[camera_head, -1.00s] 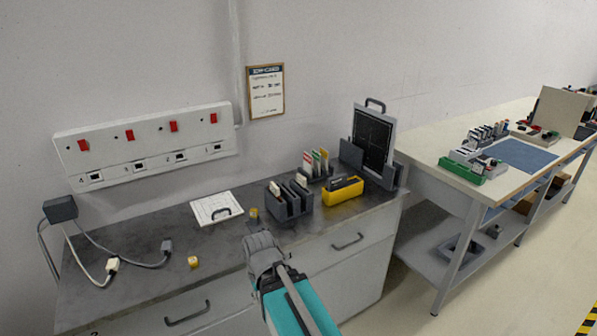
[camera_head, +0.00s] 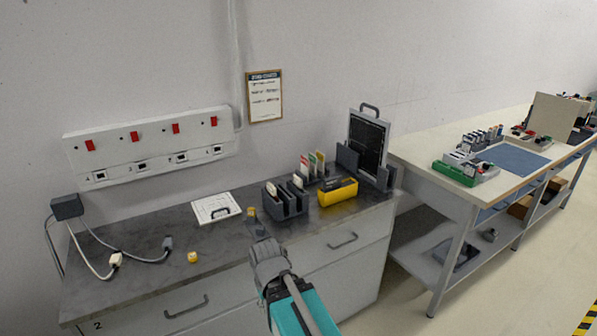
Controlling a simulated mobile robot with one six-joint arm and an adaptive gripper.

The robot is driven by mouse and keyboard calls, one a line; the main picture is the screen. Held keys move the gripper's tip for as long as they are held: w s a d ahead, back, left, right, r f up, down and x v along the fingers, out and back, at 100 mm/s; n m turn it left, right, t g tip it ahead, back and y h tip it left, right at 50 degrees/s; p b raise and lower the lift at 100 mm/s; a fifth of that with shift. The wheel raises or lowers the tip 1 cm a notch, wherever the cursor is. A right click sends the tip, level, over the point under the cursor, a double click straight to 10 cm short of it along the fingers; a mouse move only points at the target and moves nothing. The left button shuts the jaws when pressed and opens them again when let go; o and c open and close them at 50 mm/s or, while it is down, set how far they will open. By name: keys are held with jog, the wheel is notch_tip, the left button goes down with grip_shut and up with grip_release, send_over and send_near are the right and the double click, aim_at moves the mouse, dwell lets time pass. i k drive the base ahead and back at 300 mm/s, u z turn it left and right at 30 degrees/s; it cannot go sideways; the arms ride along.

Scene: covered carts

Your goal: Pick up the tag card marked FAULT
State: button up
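Several thin upright cards (camera_head: 312,163) stand in a dark rack at the back of the grey counter, with white, red and green showing. Their lettering is too small to read, so I cannot tell which is marked FAULT. A dark slotted holder (camera_head: 285,207) with pale items in its slots stands in front of them. My gripper (camera_head: 258,225) is over the counter's front edge, left of and nearer than the slotted holder. Its fingertips are small and partly hidden by the wrist, so its opening is unclear.
A yellow box (camera_head: 338,192) and a dark panel in a stand (camera_head: 368,140) are right of the cards. A workbench (camera_head: 437,168) stands at right.

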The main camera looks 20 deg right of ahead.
aim_at(305, 162)
jog(key=z, duration=0.1)
jog(key=i, duration=0.95)
jog(key=u, duration=0.05)
